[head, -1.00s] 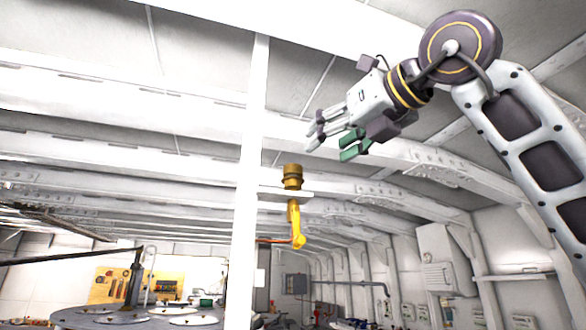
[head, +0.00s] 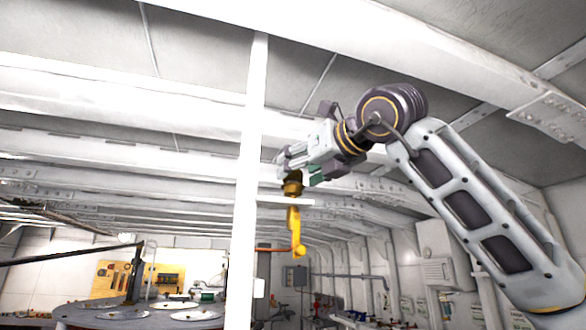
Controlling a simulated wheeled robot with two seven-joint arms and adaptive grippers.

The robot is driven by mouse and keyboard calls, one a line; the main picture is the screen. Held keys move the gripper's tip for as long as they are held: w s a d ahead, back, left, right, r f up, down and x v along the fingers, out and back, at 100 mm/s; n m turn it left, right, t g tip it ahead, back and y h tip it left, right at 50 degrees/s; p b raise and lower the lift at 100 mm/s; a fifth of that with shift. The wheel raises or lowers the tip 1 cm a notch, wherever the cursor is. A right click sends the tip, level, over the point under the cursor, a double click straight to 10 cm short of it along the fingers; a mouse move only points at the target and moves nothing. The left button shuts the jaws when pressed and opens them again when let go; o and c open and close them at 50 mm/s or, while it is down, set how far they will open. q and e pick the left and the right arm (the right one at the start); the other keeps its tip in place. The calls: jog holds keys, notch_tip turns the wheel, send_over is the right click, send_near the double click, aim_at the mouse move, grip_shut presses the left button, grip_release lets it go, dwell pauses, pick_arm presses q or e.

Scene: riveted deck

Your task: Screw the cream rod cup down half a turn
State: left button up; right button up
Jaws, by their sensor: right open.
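A brass-yellow cup (head: 292,189) with a dark band stands upright on a small white bracket plate (head: 300,201) beside the white post. It looks more golden than cream, and I see no other cup that is plainly cream. A bright yellow bent pipe (head: 295,232) hangs straight below the plate. My right gripper (head: 297,168) comes in from the upper right. Its fingers, with green pads, are open at the cup's top and overlap it in the picture. I cannot tell whether they touch it. The cup's upper edge is partly hidden. My left gripper is out of view.
A white vertical post (head: 248,180) stands just left of the cup. White ceiling beams run close above the right arm. A round grey table (head: 95,316) with flat discs is at the lower left, before a yellow tool board (head: 125,281). Open space lies right of the pipe.

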aim_at(293, 174)
jog(key=shift+p+x, duration=0.5)
jog(key=shift+x, duration=1.15)
jog(key=c, duration=1)
jog(key=shift+c, duration=0.2)
jog(key=shift+m+t+h+b, duration=0.4)
jog(key=shift+m+h+b, duration=0.1)
jog(key=shift+h, duration=0.2)
jog(key=m+t+h, duration=0.1)
jog(key=h, duration=0.1)
jog(key=shift+s+m+h+b, duration=0.1)
jog(key=shift+m+h+b, duration=0.2)
jog(key=shift+m+b, duration=0.1)
jog(key=m+h, duration=0.2)
jog(key=h, duration=0.1)
jog(key=shift+t+b, duration=0.3)
jog(key=m+h, duration=0.2)
jog(key=h, duration=0.1)
jog(key=shift+r+h, duration=0.1)
jog(key=shift+h, duration=0.3)
jog(key=shift+m+g+h+p, duration=0.7)
jog(key=shift+m+h, duration=1.2)
jog(key=shift+h, duration=0.7)
